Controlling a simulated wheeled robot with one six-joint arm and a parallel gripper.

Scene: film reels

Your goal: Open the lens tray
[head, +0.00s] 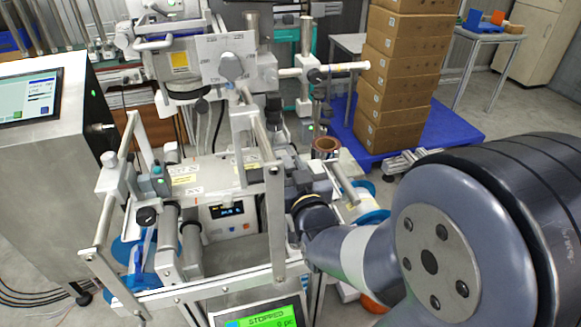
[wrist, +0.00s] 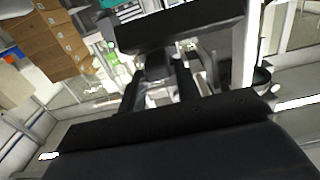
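My arm reaches in from the right in the head view, and its dark wrist ends at the right side of the reel machine (head: 222,172). My gripper (wrist: 160,78) shows in the wrist view as dark bars and a large black body close to the camera. Its fingertips are not clear, and in the head view it blends with the machine's dark parts. I cannot tell whether it is open or shut, or whether it touches anything. I cannot pick out a lens tray for certain in either view. A grey panel with a round knob (head: 231,67) stands at the machine's upper back.
A green-lit screen reading STOPPED (head: 268,318) is at the machine's front. A steel cabinet (head: 45,165) with a display stands at left. Stacked cartons (head: 403,70) rest on a blue pallet (head: 447,130) behind. Upright posts and rails crowd the machine; open floor lies at back right.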

